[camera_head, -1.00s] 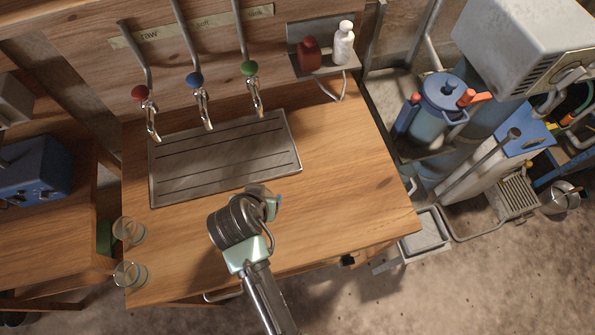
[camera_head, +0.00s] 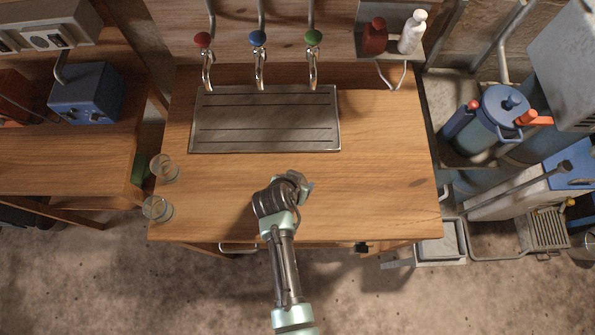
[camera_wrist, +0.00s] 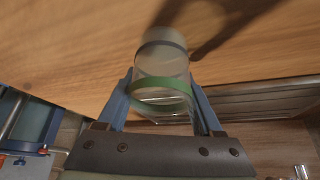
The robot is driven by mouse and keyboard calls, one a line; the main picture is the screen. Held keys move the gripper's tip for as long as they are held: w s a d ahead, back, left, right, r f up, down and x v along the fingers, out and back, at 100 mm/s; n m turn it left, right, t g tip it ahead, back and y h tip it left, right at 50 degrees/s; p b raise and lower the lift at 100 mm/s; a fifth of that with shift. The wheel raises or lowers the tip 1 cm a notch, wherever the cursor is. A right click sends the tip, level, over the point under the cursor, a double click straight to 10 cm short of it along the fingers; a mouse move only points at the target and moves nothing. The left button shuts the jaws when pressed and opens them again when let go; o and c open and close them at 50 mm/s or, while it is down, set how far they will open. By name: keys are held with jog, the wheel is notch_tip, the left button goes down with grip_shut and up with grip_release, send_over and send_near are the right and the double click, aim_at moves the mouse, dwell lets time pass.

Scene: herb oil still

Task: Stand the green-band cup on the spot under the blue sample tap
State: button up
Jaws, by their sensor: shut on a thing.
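My gripper (camera_wrist: 160,98) is shut on the green-band cup (camera_wrist: 162,65), a clear cup with a green ring and a dark line. In the wrist view the cup sits between the two blue fingers. In the head view my gripper (camera_head: 303,184) is over the front half of the wooden table, and the wrist mostly hides the cup. The blue sample tap (camera_head: 258,50) is the middle of three, above the slotted metal drip tray (camera_head: 265,143). My gripper is in front of the tray, apart from it. I cannot make out a marked spot.
A red tap (camera_head: 204,50) and a green tap (camera_head: 313,50) flank the blue one. Two clear cups (camera_head: 164,168) (camera_head: 157,209) stand at the table's left edge. A shelf at the back right holds a red bottle (camera_head: 375,36) and a white bottle (camera_head: 412,32). The table's right side is clear.

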jog(key=shift+f, duration=0.15)
jog(key=o, duration=1.3)
jog(key=shift+o, duration=0.2)
